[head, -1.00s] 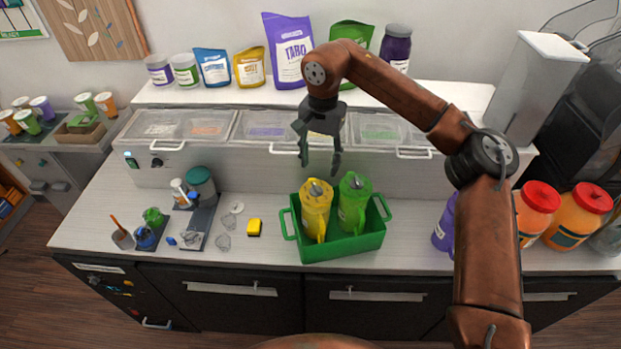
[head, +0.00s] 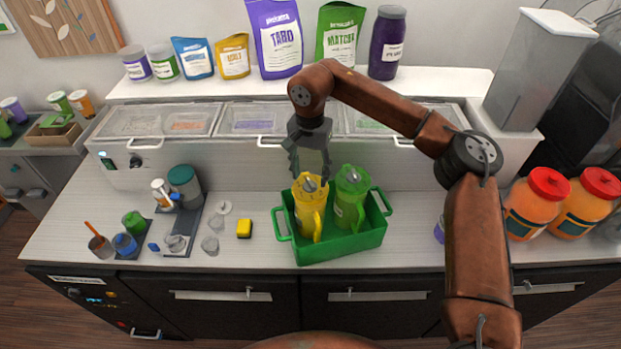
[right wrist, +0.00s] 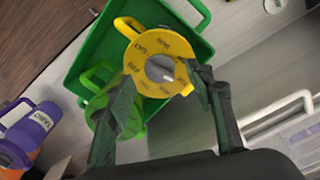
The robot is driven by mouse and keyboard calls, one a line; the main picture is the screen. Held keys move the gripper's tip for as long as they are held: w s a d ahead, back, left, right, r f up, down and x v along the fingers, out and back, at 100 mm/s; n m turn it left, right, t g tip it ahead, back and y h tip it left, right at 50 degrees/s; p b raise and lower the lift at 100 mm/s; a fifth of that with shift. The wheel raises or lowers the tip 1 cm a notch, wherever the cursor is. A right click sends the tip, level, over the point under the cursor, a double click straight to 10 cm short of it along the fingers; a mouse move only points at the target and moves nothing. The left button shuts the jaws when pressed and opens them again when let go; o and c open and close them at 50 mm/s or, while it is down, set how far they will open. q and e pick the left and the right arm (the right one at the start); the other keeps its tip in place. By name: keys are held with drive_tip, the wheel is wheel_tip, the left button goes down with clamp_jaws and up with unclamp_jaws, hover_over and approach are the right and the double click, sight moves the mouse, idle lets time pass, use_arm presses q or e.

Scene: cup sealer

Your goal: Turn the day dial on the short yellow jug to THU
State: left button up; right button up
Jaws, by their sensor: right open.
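The short yellow jug (head: 308,213) stands upright in the green crate (head: 345,250), on its left side. Its yellow lid (right wrist: 150,45) shows in the right wrist view, with small day letters around a grey dial knob (right wrist: 160,68). The letters are too small and turned to say surely which day the knob points at. My right gripper (head: 311,178) is open just over the yellow lid. My left gripper is not in view.
A green jug (head: 350,200) stands close beside the yellow one in the crate. Lidded bins (head: 250,120) line the back. Orange jars (head: 537,205) and a purple container (right wrist: 28,132) are to the right.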

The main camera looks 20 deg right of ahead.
sight(310, 185)
drive_tip(key=shift+f, duration=1.2)
drive_tip(key=shift+c, duration=0.7)
drive_tip(key=c, duration=1)
